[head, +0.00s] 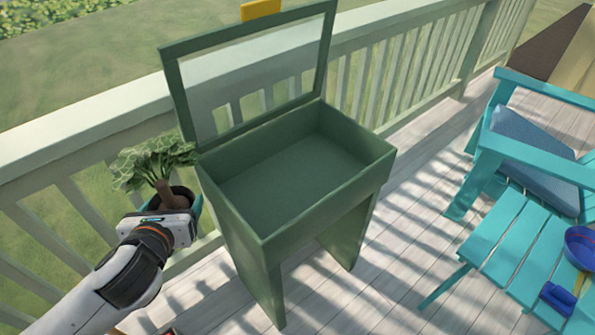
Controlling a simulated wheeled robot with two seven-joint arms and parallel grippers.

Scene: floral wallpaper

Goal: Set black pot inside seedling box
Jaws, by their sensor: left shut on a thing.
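The seedling box (327,213) is a green box on legs with its glazed lid (250,75) raised open at the back. Its inside looks empty. The black pot (181,191) holds a leafy green plant with a thick brown stem. My left gripper (187,208) is shut on the black pot, just left of the box and outside it. The gripper hides much of the pot. My right gripper is not in view.
A pale green railing (70,140) runs behind the box. A turquoise chair (510,240) with a blue cushion (535,160) stands at the right, with a blue bowl (582,247) at the picture edge. Wooden deck (400,235) lies clear between box and chair.

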